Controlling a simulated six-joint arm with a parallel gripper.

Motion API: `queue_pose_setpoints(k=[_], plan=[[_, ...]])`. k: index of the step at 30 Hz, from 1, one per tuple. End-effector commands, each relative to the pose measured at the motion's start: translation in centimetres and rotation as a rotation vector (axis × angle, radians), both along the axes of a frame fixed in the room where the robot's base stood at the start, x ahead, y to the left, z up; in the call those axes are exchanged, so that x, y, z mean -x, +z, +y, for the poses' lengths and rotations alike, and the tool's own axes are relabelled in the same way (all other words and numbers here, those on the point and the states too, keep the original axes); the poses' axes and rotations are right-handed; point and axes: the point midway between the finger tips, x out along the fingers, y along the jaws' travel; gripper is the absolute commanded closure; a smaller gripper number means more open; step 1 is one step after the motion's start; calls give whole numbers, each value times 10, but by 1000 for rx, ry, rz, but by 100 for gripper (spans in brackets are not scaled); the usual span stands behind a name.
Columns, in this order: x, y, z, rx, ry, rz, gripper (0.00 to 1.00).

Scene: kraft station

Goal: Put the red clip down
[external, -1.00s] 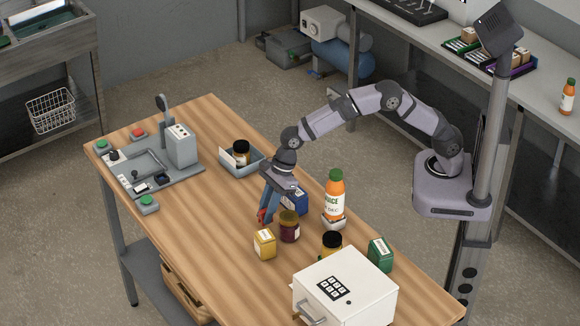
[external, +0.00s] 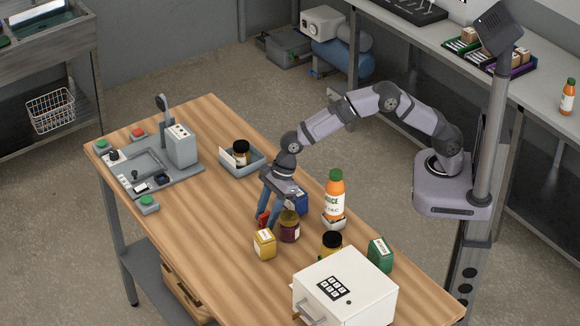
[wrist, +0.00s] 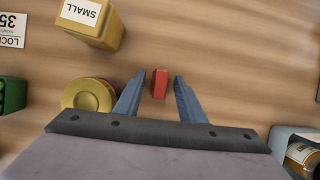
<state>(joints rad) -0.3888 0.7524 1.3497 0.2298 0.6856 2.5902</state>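The red clip (external: 263,218) is on the wooden table, next to a dark jar with a gold lid (external: 289,227). In the wrist view the red clip (wrist: 160,84) lies between my two blue fingers, with bare wood visible on either side of it. It appears to rest on the table. My gripper (external: 268,222) points down around it; in the wrist view my gripper (wrist: 158,80) is open, its fingers apart from the clip. In the external view a finger partly hides the clip.
The jar (wrist: 88,96) is close beside my left finger in the wrist view. A grey tray (external: 241,170) holds a jar.

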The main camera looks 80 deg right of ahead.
Motion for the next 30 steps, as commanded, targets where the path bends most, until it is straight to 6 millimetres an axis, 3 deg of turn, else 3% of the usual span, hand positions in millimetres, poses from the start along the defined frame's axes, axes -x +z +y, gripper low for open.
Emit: queue_pose_setpoints(k=[8, 21, 30], plan=[[6, 24, -7, -1, -1, -3, 64], [27, 93, -27, -1, -2, -3, 64], [32, 112, -32, 0, 0, -1, 64]])
